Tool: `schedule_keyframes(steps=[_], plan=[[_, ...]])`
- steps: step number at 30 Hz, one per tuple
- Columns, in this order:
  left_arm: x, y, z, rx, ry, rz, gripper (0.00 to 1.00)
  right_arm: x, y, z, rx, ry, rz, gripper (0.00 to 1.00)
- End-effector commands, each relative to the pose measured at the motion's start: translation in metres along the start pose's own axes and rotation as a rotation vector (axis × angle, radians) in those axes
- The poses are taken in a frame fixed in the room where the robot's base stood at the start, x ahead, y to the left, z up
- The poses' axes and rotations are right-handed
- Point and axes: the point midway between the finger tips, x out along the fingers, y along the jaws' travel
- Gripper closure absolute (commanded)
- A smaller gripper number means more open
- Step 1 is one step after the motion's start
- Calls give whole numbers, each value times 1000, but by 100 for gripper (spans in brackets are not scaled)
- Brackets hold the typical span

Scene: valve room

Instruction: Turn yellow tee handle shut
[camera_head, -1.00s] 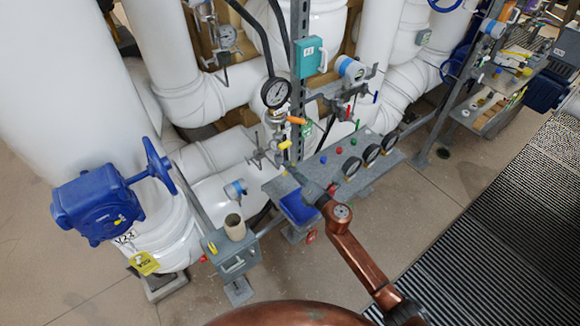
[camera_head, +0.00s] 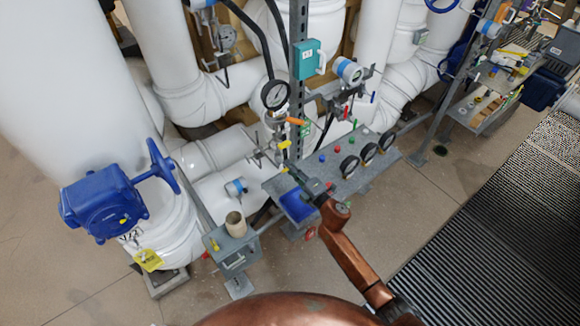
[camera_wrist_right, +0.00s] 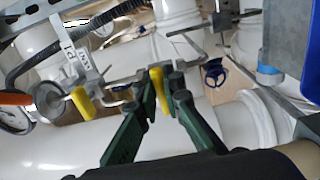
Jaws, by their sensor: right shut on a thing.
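In the right wrist view, the yellow tee handle (camera_wrist_right: 157,88) stands between the dark green fingers of my right gripper (camera_wrist_right: 162,92). The fingers are shut on it from both sides. A second yellow handle (camera_wrist_right: 82,103) is to the left, outside the fingers. In the head view, my right gripper (camera_head: 290,174) reaches the thin piping above the grey bench, below a yellow handle (camera_head: 284,145). The held handle is too small to make out clearly there. My left gripper is not in view.
A pressure gauge (camera_head: 275,94) and orange handle (camera_head: 296,122) are just above the gripper. A grey bench (camera_head: 372,178) with several gauges and coloured knobs is to its right. A blue valve actuator (camera_head: 103,203) is at left. Bare floor lies in front.

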Motion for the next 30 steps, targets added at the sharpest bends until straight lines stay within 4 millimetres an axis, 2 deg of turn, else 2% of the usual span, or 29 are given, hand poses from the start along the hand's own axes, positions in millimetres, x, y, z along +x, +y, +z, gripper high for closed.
schedule_keyframes(steps=[14,15,22,30], plan=[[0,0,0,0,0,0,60,-1,-1,2,15,-4,-2,100],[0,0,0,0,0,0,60,-1,-1,2,15,-4,-2,90],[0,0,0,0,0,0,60,0,-1,1,14,-1,-1,74],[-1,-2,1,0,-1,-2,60,0,0,0,13,0,0,74]])
